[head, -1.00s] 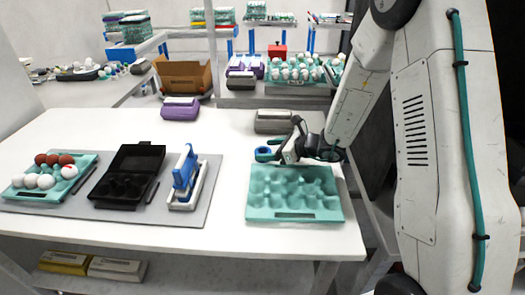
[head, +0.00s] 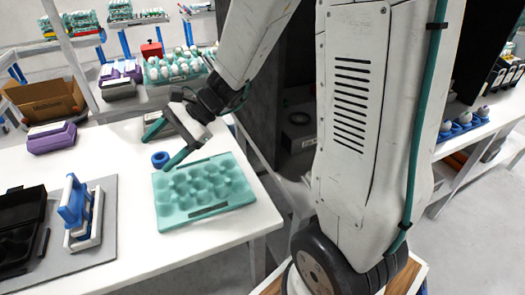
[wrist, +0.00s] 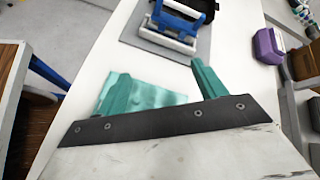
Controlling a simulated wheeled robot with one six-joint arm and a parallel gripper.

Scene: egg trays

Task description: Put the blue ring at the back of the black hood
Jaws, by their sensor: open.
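The blue ring (head: 160,159) lies on the white table just behind the teal egg tray (head: 158,215). My gripper (head: 160,154) is open, its teal fingers wide apart. In the head view the ring shows between the fingertips, with no clear grip on it. The wrist view shows both spread fingers (wrist: 160,72) with nothing between them, and I cannot make out the ring there. A black hood-like enclosure (head: 285,75) stands right of the table, partly hidden by my arm. A dark box with a round top (head: 299,118) shows inside it.
A blue-and-white device (head: 72,203) and an open black egg box (head: 22,215) are on a grey mat at left. A purple carton (head: 50,138) sits near the table's back edge. Shelves with egg trays stand behind. Open floor (head: 470,220) lies at right.

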